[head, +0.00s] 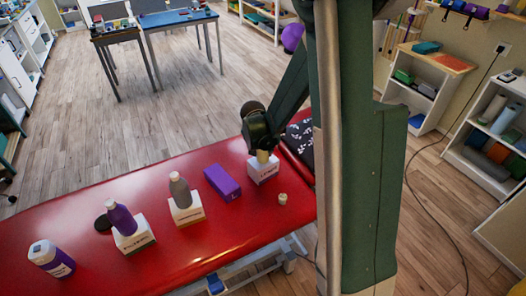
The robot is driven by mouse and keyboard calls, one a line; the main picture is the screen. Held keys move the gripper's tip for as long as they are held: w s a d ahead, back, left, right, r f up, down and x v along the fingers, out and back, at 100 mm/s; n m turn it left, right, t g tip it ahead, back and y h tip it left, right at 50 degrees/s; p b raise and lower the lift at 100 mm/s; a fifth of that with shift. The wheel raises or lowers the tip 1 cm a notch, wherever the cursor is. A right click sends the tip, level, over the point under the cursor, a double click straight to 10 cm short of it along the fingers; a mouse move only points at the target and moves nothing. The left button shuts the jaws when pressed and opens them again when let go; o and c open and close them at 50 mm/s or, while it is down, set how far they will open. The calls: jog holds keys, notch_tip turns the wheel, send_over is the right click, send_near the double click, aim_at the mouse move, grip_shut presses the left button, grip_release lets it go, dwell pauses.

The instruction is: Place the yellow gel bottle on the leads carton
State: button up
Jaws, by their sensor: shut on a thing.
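My gripper (261,147) points down over the far right part of a red treatment couch. It is shut on the yellow gel bottle (262,157), of which only a small pale yellow part shows below the fingers. The bottle is right above a white carton (264,173) with dark print, which I take for the leads carton; the print is too small to read surely. I cannot tell whether the bottle touches the carton's top. The gripper hides the bottle's upper part.
On the red couch (240,235), a purple box (222,182) lies left of the carton and a small cream item (283,199) in front. Further left, a grey bottle (180,191) and a purple bottle (121,218) stand on cartons. A white-and-purple container (51,259) is far left.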

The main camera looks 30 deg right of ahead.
jog(key=shift+f, duration=0.15)
jog(key=o, duration=1.1)
jog(key=shift+c, duration=0.2)
jog(key=p+v, duration=0.1)
jog(key=v, duration=1.1)
jog(key=shift+r+p, duration=0.2)
jog(key=shift+p, duration=0.2)
